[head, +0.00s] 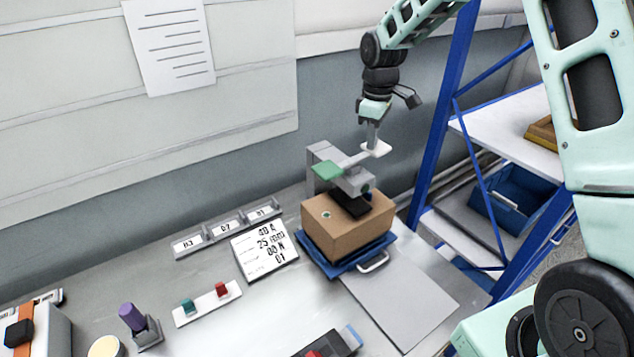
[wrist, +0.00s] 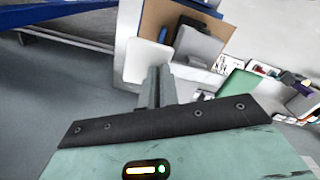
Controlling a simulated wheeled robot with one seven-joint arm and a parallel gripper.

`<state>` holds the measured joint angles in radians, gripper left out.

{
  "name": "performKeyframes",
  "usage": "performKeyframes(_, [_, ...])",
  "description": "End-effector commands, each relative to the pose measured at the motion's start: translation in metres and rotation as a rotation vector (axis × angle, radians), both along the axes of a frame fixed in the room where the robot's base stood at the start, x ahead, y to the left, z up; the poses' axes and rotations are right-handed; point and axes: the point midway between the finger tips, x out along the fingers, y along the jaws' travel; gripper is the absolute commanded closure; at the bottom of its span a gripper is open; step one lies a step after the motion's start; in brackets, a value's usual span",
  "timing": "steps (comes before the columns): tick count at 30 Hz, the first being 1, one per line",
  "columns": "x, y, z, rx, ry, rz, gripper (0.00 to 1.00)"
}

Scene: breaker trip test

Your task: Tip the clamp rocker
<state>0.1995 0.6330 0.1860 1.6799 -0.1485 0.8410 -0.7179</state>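The clamp rocker is a grey bar on a grey clamp frame (head: 317,160), with a green pad (head: 328,170) at its left end and a white pad (head: 376,149) at its right end. In the wrist view the white pad (wrist: 146,62) lies just beyond my fingertips and the green pad (wrist: 238,90) is to the right. My gripper (head: 373,143) points down over the white pad, its fingers together with nothing seen between them. The clamp's black foot (head: 352,207) is at a brown block (head: 345,232).
The block sits on a blue tray (head: 338,268) with a handle. A number card (head: 265,252), labelled holders (head: 226,228) and a strip with green and red blocks (head: 207,304) lie to the left. A blue-framed shelf (head: 440,115) stands at right.

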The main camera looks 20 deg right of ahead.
Motion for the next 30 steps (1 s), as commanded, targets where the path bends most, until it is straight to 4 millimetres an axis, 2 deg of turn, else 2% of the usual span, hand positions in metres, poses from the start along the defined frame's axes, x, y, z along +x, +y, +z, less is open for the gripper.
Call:
performKeyframes(8, [-0.001,0.003,-0.007,0.004,0.005,0.003,1.00])
performKeyframes(13, [-0.001,0.002,-0.003,0.003,0.003,0.002,1.00])
performKeyframes(30, [0.000,0.001,0.041,0.001,0.001,0.001,1.00])
